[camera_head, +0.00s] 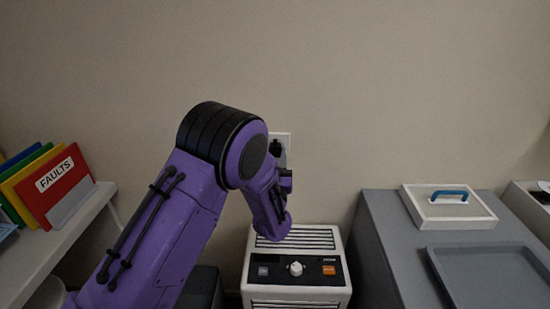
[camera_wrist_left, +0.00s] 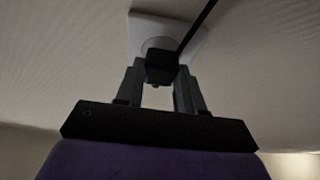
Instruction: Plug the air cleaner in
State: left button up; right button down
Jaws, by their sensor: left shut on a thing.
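The air cleaner (camera_head: 296,271) is a white box with a dark control panel, a white knob and an orange button. It stands on the floor against the wall. A white wall socket plate (camera_head: 284,139) is on the wall behind and above it; it also shows in the left wrist view (camera_wrist_left: 190,48). My left gripper (camera_wrist_left: 160,80) is shut on a black plug (camera_wrist_left: 160,62) with a dark cord, right in front of the socket's round recess. I cannot tell whether the plug's pins are in the socket. In the head view my purple left arm hides much of the gripper. My right gripper is not in view.
A grey cabinet (camera_head: 388,232) stands to the right of the air cleaner, with a white box with a blue handle (camera_head: 448,206) and a grey tray (camera_head: 500,275) on top. A white shelf (camera_head: 62,238) with colored folders, one red labelled FAULTS (camera_head: 57,186), is at the left.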

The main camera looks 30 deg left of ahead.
pick_arm(q)
jog(key=shift+w+a, duration=0.3)
jog(key=shift+w, duration=0.1)
jog(key=o, duration=1.1)
jog(key=shift+c, duration=0.2)
jog(key=b+v, duration=0.2)
jog(key=v, duration=0.8)
jog(key=shift+s+d, duration=0.15)
jog(key=shift+s, duration=0.05)
jog(key=shift+f, duration=0.2)
